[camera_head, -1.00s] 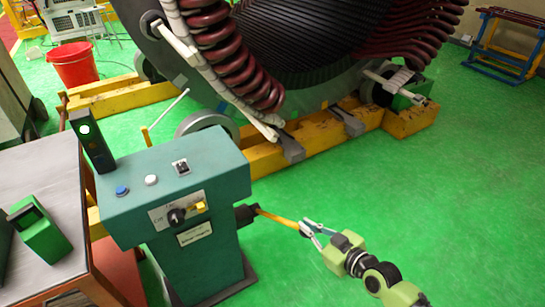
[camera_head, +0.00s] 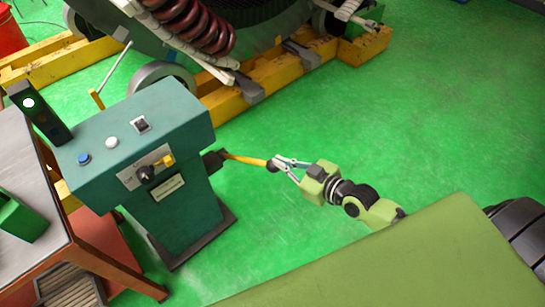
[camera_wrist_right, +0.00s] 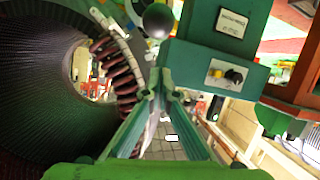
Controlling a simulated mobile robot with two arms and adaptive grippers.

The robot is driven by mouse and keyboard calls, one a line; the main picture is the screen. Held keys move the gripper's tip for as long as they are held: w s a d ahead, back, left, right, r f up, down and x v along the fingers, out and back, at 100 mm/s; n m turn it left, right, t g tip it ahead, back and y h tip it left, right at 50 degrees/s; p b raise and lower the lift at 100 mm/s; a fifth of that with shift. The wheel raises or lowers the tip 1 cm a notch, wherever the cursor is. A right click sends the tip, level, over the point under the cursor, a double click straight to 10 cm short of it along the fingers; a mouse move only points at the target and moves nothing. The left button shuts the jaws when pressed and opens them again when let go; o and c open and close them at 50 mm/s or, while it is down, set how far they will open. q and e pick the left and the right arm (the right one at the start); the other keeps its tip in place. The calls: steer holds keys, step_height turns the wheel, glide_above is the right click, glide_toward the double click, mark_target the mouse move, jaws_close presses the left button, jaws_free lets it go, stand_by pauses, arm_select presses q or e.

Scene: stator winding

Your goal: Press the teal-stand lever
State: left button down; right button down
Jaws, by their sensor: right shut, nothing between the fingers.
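The teal stand (camera_head: 183,205) stands upright on the green floor, left of centre in the head view. Its lever, a yellow bar (camera_head: 245,159) with a dark ball knob (camera_head: 271,166), sticks out from the stand's right side. My right gripper (camera_head: 276,163) is shut and empty, its fingertips at the knob. I cannot tell whether they touch it. In the right wrist view, the stand (camera_wrist_right: 215,65) is at the upper right and the knob (camera_wrist_right: 158,20) is above the right gripper's fingers (camera_wrist_right: 160,97). The left gripper is out of view.
The stand's top has a blue button (camera_head: 84,159), a white button (camera_head: 112,142) and a black switch (camera_head: 140,124). A table (camera_head: 35,165) with a green box (camera_head: 20,216) is at left. The large stator (camera_head: 265,55) on yellow beams (camera_head: 240,108) is behind. Floor to the right is clear.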

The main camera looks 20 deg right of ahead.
steer(key=shift+f+v, duration=0.2)
steer(key=shift+v, duration=1.95)
steer(key=shift+s, duration=0.1)
steer(key=s+d+f+m+g+h, duration=0.1)
steer(key=s+d+f+h, duration=0.15)
steer(key=f, duration=0.65)
steer(key=s+d+f+m+g+h, duration=0.1)
steer(key=s+d+f+g, duration=0.2)
steer(key=f, duration=0.6)
steer(key=s+d+f+m+h, duration=0.1)
steer(key=s+d+f, duration=0.25)
steer(key=f, duration=0.55)
steer(key=s+a+f+g, duration=0.2)
steer(key=s+f, duration=0.4)
steer(key=s, duration=0.3)
steer(key=s+a+f+g, duration=0.3)
steer(key=s+f, duration=0.4)
steer(key=s, duration=0.3)
steer(key=s+a+f+m+g+h, duration=0.1)
steer(key=s+a+f+g, duration=0.2)
steer(key=s+f, duration=0.3)
steer(key=s+a, duration=0.1)
steer(key=s, duration=0.2)
steer(key=shift+s+f, duration=0.2)
steer(key=shift+s, duration=0.2)
